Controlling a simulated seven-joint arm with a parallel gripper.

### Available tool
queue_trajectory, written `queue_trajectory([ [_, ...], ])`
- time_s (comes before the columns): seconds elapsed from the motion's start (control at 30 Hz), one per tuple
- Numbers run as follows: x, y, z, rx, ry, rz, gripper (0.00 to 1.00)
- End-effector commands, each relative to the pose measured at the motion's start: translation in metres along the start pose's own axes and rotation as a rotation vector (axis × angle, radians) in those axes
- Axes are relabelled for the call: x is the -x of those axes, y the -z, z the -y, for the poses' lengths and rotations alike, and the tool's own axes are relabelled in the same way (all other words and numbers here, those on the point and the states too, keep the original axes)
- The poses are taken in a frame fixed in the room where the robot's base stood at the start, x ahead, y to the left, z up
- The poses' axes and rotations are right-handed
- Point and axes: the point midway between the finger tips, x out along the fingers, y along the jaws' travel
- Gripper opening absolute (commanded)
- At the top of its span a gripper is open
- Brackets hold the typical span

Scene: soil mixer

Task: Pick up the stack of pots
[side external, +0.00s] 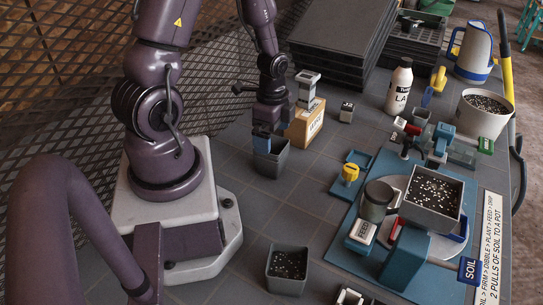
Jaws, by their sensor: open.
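The stack of dark grey square pots (272,164) stands upright on the grey tiled bench, right of my base. Only its outside shows clearly, so I cannot tell how many pots are nested. My gripper (262,144) points down at the stack's rim, with blue finger parts at its upper left side. The gripper is open. The fingers overlap the rim in this view, and I cannot tell whether they touch it or straddle a wall.
A cardboard box (304,126) stands close behind the stack. A soil-filled pot (288,266) sits in front. A blue mixer station with a soil-filled square pot (432,191) is at right. Dark stacked trays (335,45) and a white bottle (399,87) stand behind. Bench between is clear.

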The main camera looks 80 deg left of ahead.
Motion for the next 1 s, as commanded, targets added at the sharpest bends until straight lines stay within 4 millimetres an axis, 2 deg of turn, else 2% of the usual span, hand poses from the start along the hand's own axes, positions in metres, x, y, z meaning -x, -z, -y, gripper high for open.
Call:
queue_trajectory([
  [0.1, -0.02, -0.003, -0.004, -0.001, -0.007, 0.003, 1.0],
  [0.23, -0.033, -0.002, -0.002, -0.001, -0.004, 0.001, 1.0],
  [0.57, -0.038, -0.002, -0.002, 0.0, 0.0, 0.0, 1.0],
  [0.77, -0.038, -0.002, -0.002, 0.0, 0.0, 0.0, 0.54],
  [0.8, -0.038, -0.002, -0.002, 0.0, 0.0, 0.0, 0.5],
  [1.0, -0.038, -0.002, -0.002, 0.0, 0.0, 0.0, 0.5],
])
